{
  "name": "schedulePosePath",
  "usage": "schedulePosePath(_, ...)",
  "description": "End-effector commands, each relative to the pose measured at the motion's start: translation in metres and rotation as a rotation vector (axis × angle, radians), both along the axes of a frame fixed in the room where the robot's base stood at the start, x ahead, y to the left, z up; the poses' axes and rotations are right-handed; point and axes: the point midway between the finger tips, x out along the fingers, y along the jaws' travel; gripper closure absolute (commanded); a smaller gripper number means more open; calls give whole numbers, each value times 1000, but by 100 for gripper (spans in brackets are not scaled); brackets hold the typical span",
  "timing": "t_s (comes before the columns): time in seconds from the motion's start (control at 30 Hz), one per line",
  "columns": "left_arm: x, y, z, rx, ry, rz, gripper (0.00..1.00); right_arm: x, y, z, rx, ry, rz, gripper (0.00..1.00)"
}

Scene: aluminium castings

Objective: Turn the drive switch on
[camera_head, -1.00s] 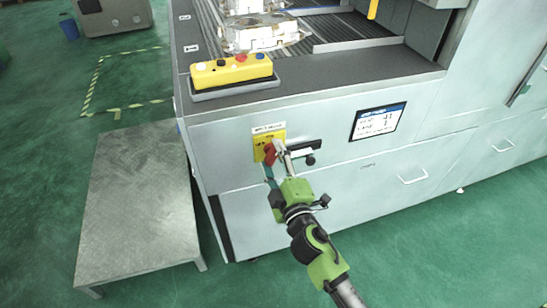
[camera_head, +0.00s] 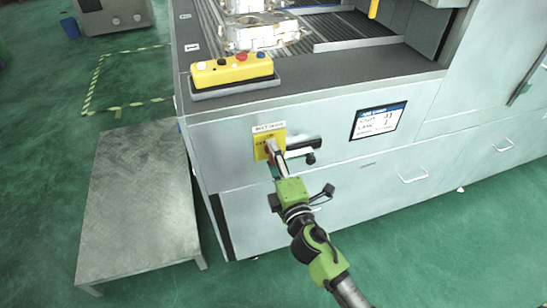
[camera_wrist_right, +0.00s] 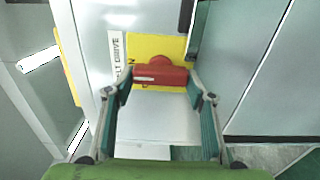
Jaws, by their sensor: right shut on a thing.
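The drive switch is a red knob (camera_wrist_right: 161,72) on a yellow plate (camera_head: 264,137) on the machine's front face. A white label (camera_wrist_right: 117,62) beside the plate shows the word DRIVE in the right wrist view. My right gripper (camera_head: 274,153) reaches the plate from below in the head view and mostly hides the knob there. In the right wrist view its two fingers (camera_wrist_right: 160,88) stand at either end of the red knob, shut on it. Lettering on the plate is partly covered. My left gripper is not in view.
A black and white handle-like fitting (camera_head: 303,150) sits just right of the switch. A small display (camera_head: 378,121) is farther right. A yellow button box (camera_head: 231,70) stands on the ledge above. A low metal platform (camera_head: 140,200) stands at left, with open green floor around.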

Motion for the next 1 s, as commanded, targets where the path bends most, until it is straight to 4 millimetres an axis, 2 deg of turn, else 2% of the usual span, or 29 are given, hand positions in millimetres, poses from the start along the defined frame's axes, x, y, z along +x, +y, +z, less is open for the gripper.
schedulePosePath(0.23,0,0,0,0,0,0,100,0,0,-1,-7,0,0,72)
schedulePosePath(0.27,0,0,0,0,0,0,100,0,0,-1,-7,0,0,45)
schedulePosePath(0.3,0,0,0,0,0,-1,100,0,0,-1,-7,0,0,35)
schedulePosePath(0.33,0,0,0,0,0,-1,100,0,0,-1,-7,0,0,33)
schedulePosePath(0.73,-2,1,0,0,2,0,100,-5,-2,-1,-3,0,0,33)
schedulePosePath(0.87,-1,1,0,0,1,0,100,-22,-7,-2,-4,2,0,33)
schedulePosePath(1.0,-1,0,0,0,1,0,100,-52,-17,-2,-4,3,1,33)
